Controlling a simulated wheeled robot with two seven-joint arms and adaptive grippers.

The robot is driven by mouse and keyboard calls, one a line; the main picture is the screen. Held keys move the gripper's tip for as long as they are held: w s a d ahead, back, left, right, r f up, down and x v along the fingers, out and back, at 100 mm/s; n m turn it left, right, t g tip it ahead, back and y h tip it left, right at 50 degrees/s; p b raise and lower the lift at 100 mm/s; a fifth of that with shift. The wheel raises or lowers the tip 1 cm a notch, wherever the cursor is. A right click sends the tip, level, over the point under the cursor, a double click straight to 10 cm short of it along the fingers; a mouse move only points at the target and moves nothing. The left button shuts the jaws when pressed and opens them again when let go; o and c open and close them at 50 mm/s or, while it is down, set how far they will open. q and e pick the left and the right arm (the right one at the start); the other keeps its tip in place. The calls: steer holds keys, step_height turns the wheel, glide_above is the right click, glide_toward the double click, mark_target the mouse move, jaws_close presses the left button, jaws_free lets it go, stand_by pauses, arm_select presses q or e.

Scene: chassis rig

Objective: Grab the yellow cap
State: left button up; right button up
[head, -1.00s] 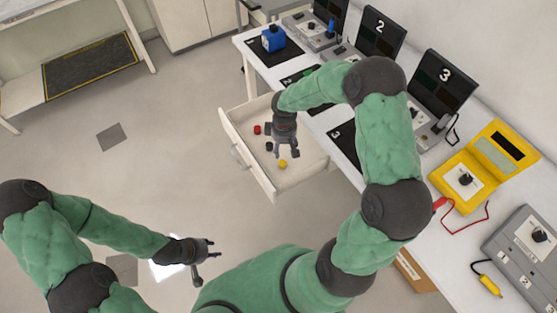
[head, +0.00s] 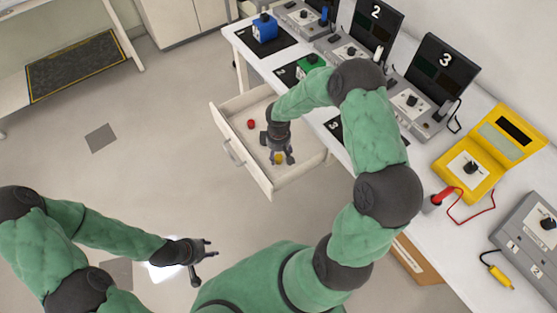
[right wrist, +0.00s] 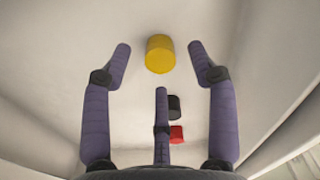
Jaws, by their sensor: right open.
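The yellow cap (head: 277,158) lies on the floor of the open drawer (head: 256,184). In the right wrist view the yellow cap (right wrist: 160,54) is a short cylinder between and slightly beyond the open fingertips, touching none of them. My right gripper (head: 281,159) is open, pointing down into the drawer above the cap; its fingers also show in the right wrist view (right wrist: 158,65). My left gripper (head: 207,258) is held out over the room floor, away from the drawer; its fingers look spread and empty.
A red cap (head: 251,124) and a black cap (right wrist: 174,106) also lie in the drawer, and the red one (right wrist: 176,134) shows near the middle finger. The drawer walls surround the gripper. The table above holds a yellow case (head: 470,165), a blue box (head: 264,28) and numbered stations.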

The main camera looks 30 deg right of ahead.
step_height(320, 180, down, 3)
steer(key=shift+r+b, duration=0.2)
steer(key=shift+b, duration=0.15)
steer(key=shift+r, duration=0.1)
steer(key=shift+c, duration=0.3)
steer(key=c, duration=0.8)
